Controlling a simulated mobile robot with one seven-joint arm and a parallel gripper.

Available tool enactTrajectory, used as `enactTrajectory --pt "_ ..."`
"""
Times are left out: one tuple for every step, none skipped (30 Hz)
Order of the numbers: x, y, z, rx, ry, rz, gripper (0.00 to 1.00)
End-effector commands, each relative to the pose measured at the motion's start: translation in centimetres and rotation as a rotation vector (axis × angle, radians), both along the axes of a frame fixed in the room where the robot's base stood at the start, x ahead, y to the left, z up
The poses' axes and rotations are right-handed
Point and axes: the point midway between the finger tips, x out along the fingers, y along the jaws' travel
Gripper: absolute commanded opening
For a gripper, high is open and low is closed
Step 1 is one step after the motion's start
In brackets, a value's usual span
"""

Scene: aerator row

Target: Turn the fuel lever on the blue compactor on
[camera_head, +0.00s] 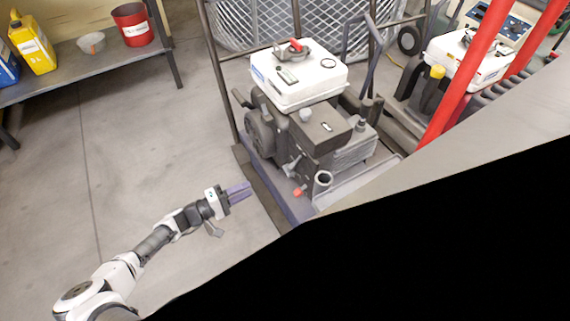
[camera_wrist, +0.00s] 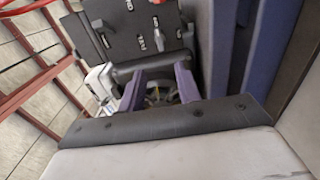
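The compactor in the middle of the head view has a dark engine (camera_head: 320,125), a white tank (camera_head: 298,78) and a blue-purple base (camera_head: 297,208). A small grey lever (camera_head: 291,167) sits low on the engine's near side, close to an orange-red knob (camera_head: 299,192). I cannot tell for sure which part is the fuel lever. My gripper (camera_head: 240,192) is left of the base, apart from the engine. In the wrist view my gripper (camera_wrist: 160,88) has its two purple fingers spread with nothing held between them. Dark machine parts show beyond them.
A shelf (camera_head: 90,65) at the upper left holds a yellow can (camera_head: 33,43), a bowl (camera_head: 91,43) and a red bucket (camera_head: 133,25). Another white-tanked machine (camera_head: 470,58) and red bars (camera_head: 465,75) stand right. The floor (camera_head: 140,150) around my arm is clear.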

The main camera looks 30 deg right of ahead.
Motion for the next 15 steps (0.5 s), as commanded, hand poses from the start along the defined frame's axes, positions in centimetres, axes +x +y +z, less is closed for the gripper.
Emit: enactTrajectory --pt "0.0 -0.4 0.0 0.001 0.001 -0.004 0.34" --pt "0.0 -0.6 0.0 0.000 0.001 -0.004 0.34" --pt "-0.1 -1.1 0.0 -0.001 0.002 -0.003 0.34" --pt "-0.1 -1.5 0.0 -0.001 0.002 -0.004 0.34" --pt "-0.2 -2.0 0.0 -0.002 0.002 -0.004 0.34" --pt "-0.3 -2.8 0.0 -0.002 0.002 -0.004 0.34" --pt "-0.4 -3.4 0.0 -0.003 0.002 -0.005 0.34" --pt "-0.3 -4.0 0.0 -0.003 0.001 -0.004 0.34" --pt "-0.4 -4.9 -0.1 -0.003 0.001 -0.005 0.34" --pt "-0.5 -5.6 -0.1 -0.002 0.001 -0.005 0.34" --pt "-0.5 -6.2 -0.1 -0.002 0.001 -0.004 0.34" --pt "-0.5 -7.1 -0.1 -0.002 0.000 -0.004 0.34" --pt "-0.6 -7.8 -0.1 -0.001 0.000 -0.004 0.34" --pt "-0.6 -8.4 -0.1 -0.002 0.001 -0.004 0.34" --pt "-0.7 -9.2 -0.1 -0.001 0.001 -0.003 0.34"
